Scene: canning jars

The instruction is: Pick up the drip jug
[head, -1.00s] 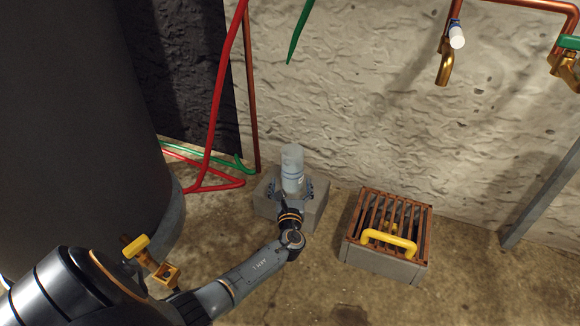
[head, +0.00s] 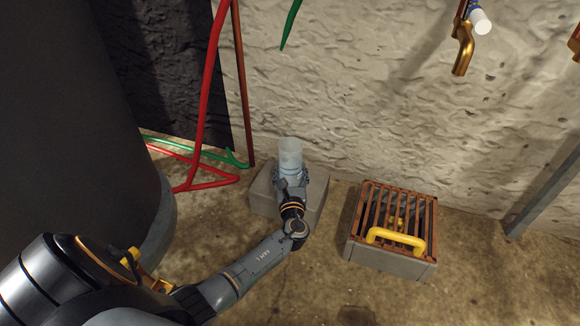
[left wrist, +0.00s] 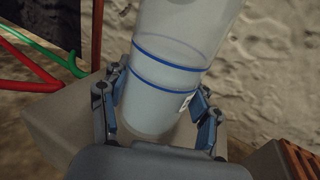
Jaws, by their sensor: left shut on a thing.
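The drip jug (head: 290,154) is a translucent pale cylinder at the grey block by the wall. In the left wrist view the jug (left wrist: 160,82) shows blue rings and a small label, and it leans a little to the right. My left gripper (head: 291,178) is shut on the jug, with its fingers on both sides of the lower part in the left wrist view (left wrist: 160,108). I cannot tell whether the jug's base touches the block. My right gripper is not in view.
The grey block (head: 312,212) is under the jug. Right of it stands a block with a rusty grate (head: 366,208) and yellow handle (head: 396,240). Red hoses (head: 208,90) and a large dark tank (head: 70,120) are at left. A brass tap (head: 463,50) hangs above right.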

